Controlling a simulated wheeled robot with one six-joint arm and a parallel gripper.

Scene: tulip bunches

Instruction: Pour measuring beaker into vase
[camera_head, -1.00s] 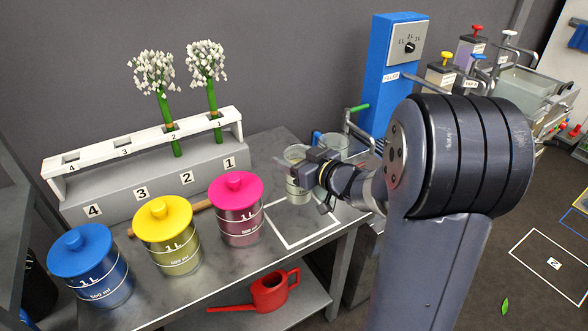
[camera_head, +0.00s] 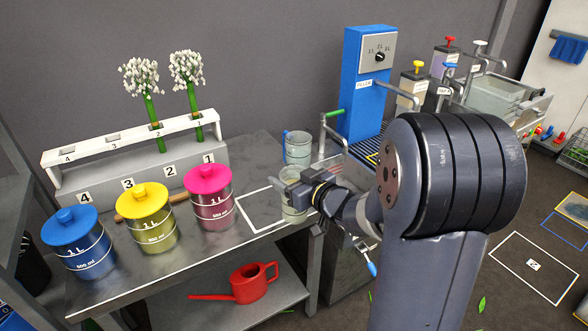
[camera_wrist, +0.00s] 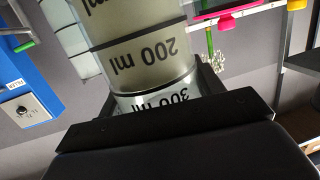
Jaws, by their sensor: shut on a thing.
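My gripper (camera_head: 290,192) is shut on the measuring beaker (camera_head: 293,211), a clear vessel near the table's right front edge. In the wrist view the beaker (camera_wrist: 140,50) shows 200 ml and 300 ml marks and a pale yellowish content reaching above the 200 mark. It looks about upright. The gripper partly hides it in the head view. A clear vessel with a blue handle (camera_head: 298,150) stands behind it on the table, apart from it. I cannot tell whether that vessel is the vase; no other vase is clear.
A white outlined square (camera_head: 258,226) on the table is empty. Blue, yellow and pink-lidded canisters (camera_head: 211,200) stand to its left. A rack (camera_head: 110,180) holds two white flower bunches. A blue filler (camera_head: 366,90) stands behind. A red watering can (camera_head: 248,285) sits on the lower shelf.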

